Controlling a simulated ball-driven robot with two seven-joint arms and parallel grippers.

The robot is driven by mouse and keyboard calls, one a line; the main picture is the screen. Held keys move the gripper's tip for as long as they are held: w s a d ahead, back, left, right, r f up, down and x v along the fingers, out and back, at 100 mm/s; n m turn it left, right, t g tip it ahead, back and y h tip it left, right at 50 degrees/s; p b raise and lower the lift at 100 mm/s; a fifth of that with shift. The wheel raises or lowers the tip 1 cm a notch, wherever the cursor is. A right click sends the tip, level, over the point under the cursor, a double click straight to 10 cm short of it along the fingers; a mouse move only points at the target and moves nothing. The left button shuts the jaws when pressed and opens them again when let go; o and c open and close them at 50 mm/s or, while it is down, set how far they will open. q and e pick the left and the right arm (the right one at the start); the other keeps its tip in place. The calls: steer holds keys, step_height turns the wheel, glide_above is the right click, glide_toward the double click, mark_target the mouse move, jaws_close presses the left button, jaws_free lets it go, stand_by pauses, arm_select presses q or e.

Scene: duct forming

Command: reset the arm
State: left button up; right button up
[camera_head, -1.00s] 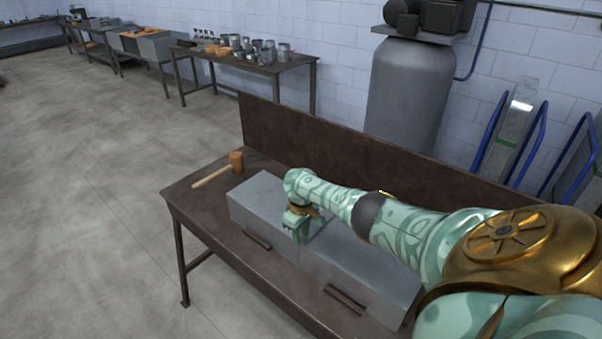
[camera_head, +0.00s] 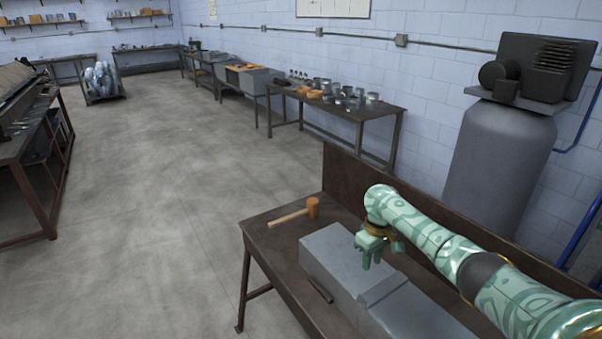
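My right arm reaches in from the lower right over the workbench. Its gripper (camera_head: 371,262) points down just above the grey metal duct (camera_head: 330,254) on the bench. The fingers look a little apart, with nothing visible held between them, but they are small and partly overlapping. I cannot tell whether the fingertips touch the duct. My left gripper does not show.
A wooden mallet (camera_head: 296,213) lies on the left end of the workbench (camera_head: 268,234), which has a raised back panel (camera_head: 345,185). A grey tank (camera_head: 497,165) stands behind. A table with metal cans (camera_head: 350,110) is farther back. Open floor lies left.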

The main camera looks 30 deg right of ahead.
steer(key=s+a+f+n+t+h, duration=0.1)
steer(key=s+a+f+n+t, duration=0.25)
steer(key=a, duration=0.65)
steer(key=s+a+f+n+h, duration=0.1)
steer(key=s+a+f+n, duration=0.25)
steer(key=s+a, duration=0.45)
steer(key=s+r+t+h, duration=0.3)
steer(key=s+r+t, duration=0.1)
steer(key=s+r, duration=0.7)
steer(key=s+a+f+g+y+b, duration=0.1)
steer(key=a+f+b, duration=0.15)
steer(key=f, duration=0.95)
steer(key=s+a+f+m+g+y+b, duration=0.1)
steer(key=s+f+b, duration=0.15)
steer(key=f, duration=1.05)
steer(key=s+a+f+g+y+b, duration=0.15)
steer(key=f+b, duration=0.25)
steer(key=f, duration=0.8)
steer(key=s+f+m+g+y+b, duration=0.1)
steer(key=s+f+b, duration=0.5)
steer(key=s+f, duration=1.1)
step_height(320, 180, down, 3)
steer(key=shift+s+d+f+m+g, duration=0.15)
steer(key=shift+s+m+g, duration=0.15)
steer(key=shift+m+g, duration=0.65)
steer(key=shift+y, duration=0.25)
